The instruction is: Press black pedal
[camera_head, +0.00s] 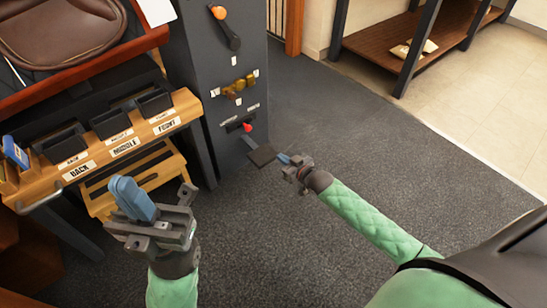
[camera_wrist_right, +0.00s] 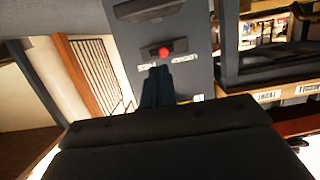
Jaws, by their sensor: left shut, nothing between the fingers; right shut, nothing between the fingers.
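The black pedal (camera_head: 262,155) sticks out low from the front of the dark grey cabinet (camera_head: 205,75), on a blue-grey arm. My right gripper (camera_head: 284,159) is shut and empty, its fingertips right at the pedal's right edge; whether they touch it I cannot tell. My left gripper (camera_head: 130,195) is shut and empty, raised in front of the wooden bench, away from the pedal.
A wooden bench (camera_head: 150,126) with black bins labelled BACK, MIDDLE and FRONT stands left of the cabinet, a yellow step stool (camera_head: 150,182) below it. A brown saddle (camera_head: 60,30) is at the upper left. A shelf (camera_head: 400,45) stands at the back right. Carpet around the pedal is clear.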

